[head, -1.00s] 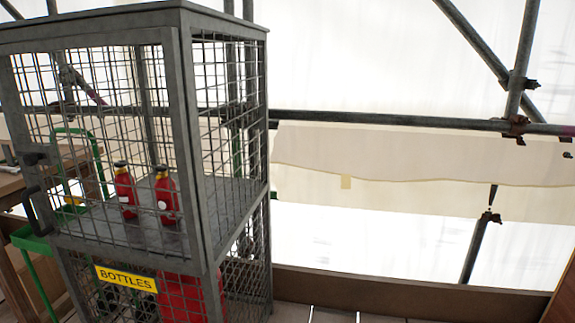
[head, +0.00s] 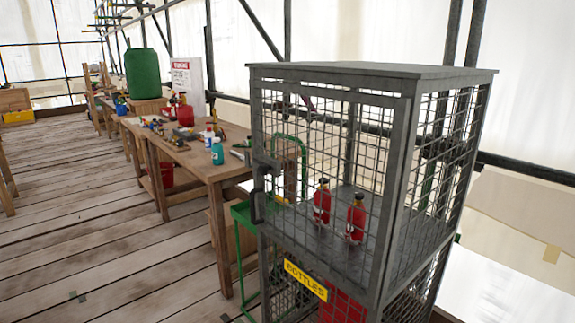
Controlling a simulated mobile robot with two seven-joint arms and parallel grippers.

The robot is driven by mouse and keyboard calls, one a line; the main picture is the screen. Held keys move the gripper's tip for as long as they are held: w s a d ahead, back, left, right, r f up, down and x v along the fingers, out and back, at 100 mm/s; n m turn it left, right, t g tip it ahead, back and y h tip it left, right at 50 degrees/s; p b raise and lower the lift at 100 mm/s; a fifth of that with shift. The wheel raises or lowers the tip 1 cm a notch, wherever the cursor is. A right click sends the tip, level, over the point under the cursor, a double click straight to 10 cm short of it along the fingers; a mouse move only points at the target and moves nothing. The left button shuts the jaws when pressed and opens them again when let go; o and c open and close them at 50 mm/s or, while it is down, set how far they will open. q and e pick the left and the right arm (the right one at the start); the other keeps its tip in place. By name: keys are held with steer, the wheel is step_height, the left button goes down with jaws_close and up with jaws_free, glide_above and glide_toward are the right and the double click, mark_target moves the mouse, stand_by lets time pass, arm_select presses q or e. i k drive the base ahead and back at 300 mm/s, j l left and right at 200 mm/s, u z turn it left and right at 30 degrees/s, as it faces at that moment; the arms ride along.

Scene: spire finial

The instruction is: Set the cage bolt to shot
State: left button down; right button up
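The grey wire-mesh bottle cage (head: 405,130) stands right of the middle, its door side facing me and to the left. A small dark fitting that looks like the cage bolt (head: 267,163) sits on the left edge of the door frame. It is too small to tell whether it is shot or drawn. A dark pull handle (head: 257,206) is below it. Two red bottles (head: 321,202) stand upright on the shelf inside, behind the mesh. The door looks closed. Neither of my grippers is in view.
A wooden workbench (head: 213,168) with bottles and tools stands left of the cage. A green frame (head: 243,215) stands between them, close to the cage's left side. The plank floor (head: 90,200) is open at the left. A yellow BOTTLES sign (head: 305,280) hangs low on the cage.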

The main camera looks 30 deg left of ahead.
mark_target(264, 169)
steer(key=u, duration=1.2)
